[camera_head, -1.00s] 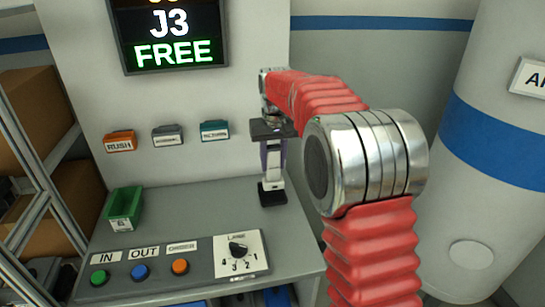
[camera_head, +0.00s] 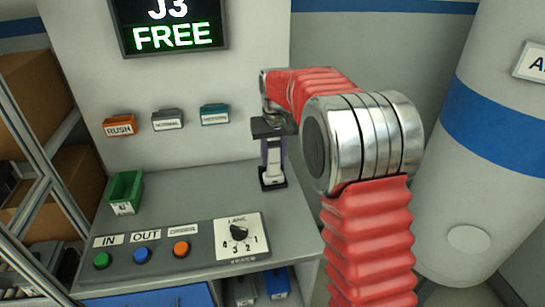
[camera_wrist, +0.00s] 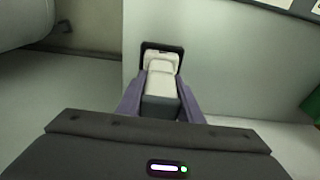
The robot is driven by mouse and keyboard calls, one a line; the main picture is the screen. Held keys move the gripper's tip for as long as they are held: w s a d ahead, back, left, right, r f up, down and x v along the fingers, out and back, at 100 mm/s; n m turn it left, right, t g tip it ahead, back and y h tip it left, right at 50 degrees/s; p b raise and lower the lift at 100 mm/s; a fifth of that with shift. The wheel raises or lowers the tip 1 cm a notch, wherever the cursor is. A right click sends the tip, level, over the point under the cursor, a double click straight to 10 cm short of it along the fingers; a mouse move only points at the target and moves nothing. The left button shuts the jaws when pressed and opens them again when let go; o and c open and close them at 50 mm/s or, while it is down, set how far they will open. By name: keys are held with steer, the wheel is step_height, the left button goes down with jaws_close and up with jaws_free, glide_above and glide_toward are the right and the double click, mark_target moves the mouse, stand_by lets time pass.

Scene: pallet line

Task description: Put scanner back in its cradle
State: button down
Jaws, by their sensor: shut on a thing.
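The scanner (camera_head: 272,172) is a pale, upright object with a dark part, held between the purple fingers of my gripper (camera_head: 272,158). In the wrist view the scanner (camera_wrist: 161,84) is between both purple fingers, its pale end pointing away. The cradle (camera_head: 273,187) is a small black holder on the right part of the grey counter, directly below the scanner. In the wrist view the black rim of the cradle (camera_wrist: 163,46) frames the scanner's far end. I cannot tell whether the scanner is fully seated in it.
A control panel (camera_head: 180,245) with coloured buttons and a lane knob (camera_head: 238,232) lies in front. A green bin (camera_head: 124,190) stands at left. Orange, grey and teal labelled holders (camera_head: 167,120) hang on the back wall under a screen (camera_head: 172,25). The counter between bin and cradle is clear.

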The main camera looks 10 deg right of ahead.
steer(key=shift+f, duration=0.35)
steer(key=c, duration=1.2)
jaws_free()
steer(key=r, duration=0.4)
steer(key=s+r, duration=0.1)
steer(key=r, duration=0.8)
steer(key=shift+s+r, duration=0.3)
